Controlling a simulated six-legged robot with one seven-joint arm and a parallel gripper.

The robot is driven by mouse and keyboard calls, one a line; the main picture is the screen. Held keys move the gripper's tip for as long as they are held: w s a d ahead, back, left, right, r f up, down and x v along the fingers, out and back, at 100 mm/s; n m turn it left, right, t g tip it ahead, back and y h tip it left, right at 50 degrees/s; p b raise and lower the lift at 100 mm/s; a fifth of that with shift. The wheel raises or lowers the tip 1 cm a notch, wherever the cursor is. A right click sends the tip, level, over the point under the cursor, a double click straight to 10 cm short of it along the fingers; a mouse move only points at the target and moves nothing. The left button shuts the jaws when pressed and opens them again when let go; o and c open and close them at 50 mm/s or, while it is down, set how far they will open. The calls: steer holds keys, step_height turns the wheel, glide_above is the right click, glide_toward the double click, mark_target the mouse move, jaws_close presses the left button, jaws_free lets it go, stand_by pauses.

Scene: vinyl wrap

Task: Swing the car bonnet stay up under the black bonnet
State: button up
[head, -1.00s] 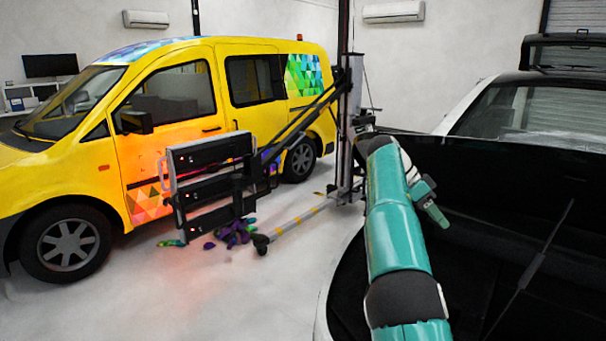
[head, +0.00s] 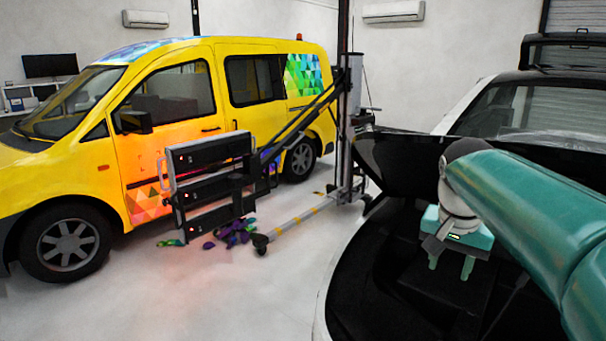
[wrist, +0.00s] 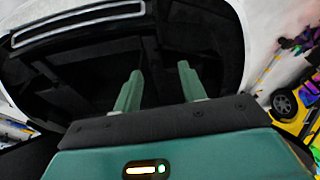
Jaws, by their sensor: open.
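The black bonnet (head: 400,160) shows on the white car at the right of the head view, its edge above a dark hollow. My gripper (head: 450,266) is open and empty, with its two fingers pointing down over this dark area. In the wrist view the open fingers (wrist: 160,88) stand apart over a black surface, with nothing between them. A thin dark rod-like line (head: 518,286) lies right of my gripper in the head view and may be the stay. My arm hides its upper part. I cannot pick out the stay in the wrist view.
A yellow van (head: 90,170) stands at the left. A lamp stand with black panels (head: 210,185) and a wheeled base stands between the vehicles. Coloured items (head: 235,232) lie on the floor near it. The pale floor in front (head: 220,300) is clear.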

steer(key=s+a+f+n+t, duration=0.1)
steer(key=s+a+f+n, duration=0.2)
steer(key=s+a+f, duration=0.2)
steer(key=s+a+f+n+t+y, duration=0.1)
steer(key=s+a+f+n, duration=0.3)
steer(key=s, duration=0.8)
steer(key=shift+a+f+t+y, duration=0.3)
steer(key=shift+a+f+t, duration=0.35)
steer(key=shift+a, duration=0.2)
